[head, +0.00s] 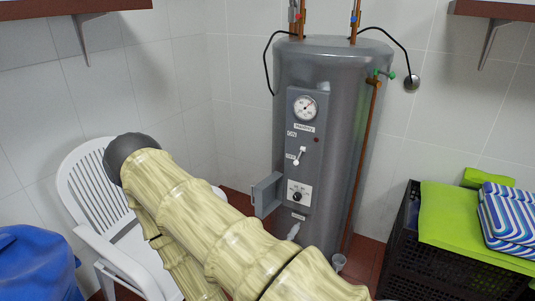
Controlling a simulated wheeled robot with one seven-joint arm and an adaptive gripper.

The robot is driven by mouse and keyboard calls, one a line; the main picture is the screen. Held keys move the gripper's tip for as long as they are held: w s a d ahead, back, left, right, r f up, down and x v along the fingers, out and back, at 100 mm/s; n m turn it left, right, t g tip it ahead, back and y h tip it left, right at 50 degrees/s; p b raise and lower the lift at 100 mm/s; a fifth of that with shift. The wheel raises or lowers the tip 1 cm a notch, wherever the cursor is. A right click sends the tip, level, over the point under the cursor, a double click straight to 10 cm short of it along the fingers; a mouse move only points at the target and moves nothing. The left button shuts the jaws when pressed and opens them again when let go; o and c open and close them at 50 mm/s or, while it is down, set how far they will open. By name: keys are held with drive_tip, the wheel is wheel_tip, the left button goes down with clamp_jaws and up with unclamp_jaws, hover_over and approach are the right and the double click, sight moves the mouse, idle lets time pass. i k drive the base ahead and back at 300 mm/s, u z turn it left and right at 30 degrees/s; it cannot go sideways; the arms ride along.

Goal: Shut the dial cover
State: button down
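The dial cover (267,195) is a small grey flap on the left side of the control panel, low on the grey boiler tank (337,120). It stands open, swung out to the left. The dial (297,196), a dark knob on a white plate, is uncovered to its right.
A white plastic chair (88,207) stands left of the tank. A black crate (413,247) with green and striped cushions is at the right. Copper pipes and cables run at the tank's top and right side.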

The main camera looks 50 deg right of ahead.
sight(269, 193)
drive_tip(key=k, duration=0.65)
drive_tip(key=z, duration=0.95)
drive_tip(key=i, duration=0.5)
